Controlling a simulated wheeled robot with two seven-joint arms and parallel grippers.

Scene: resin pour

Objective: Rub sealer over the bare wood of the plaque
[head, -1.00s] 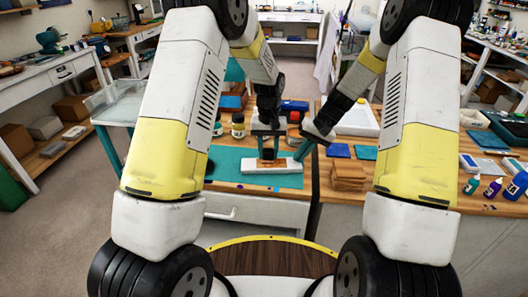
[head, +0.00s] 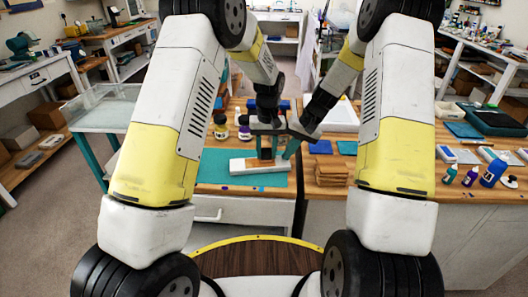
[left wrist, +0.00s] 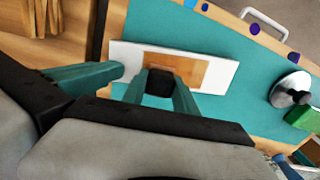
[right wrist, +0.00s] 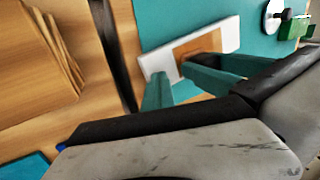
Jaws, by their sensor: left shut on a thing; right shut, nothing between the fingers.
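The plaque is a white board (head: 243,165) with a bare-wood patch in its middle, lying on the teal mat. The wood patch (left wrist: 187,66) looks darker orange over most of its area and paler at its right end in the left wrist view. My left gripper (head: 265,153) points down, shut on a small dark applicator block (left wrist: 160,84), which is over the wood and hides part of it. I cannot tell whether it touches. My right gripper (head: 290,150) is shut and empty, close beside the left one near the plaque's right end; its teal finger also shows in the right wrist view (right wrist: 156,93).
The teal mat (head: 215,170) has free room left of the plaque. Jars (head: 221,128) stand behind. Brown stacked sheets (head: 331,170) lie to the right. A round metal piece and green block (left wrist: 300,117) sit on the mat. Bottles (head: 490,172) stand far right.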

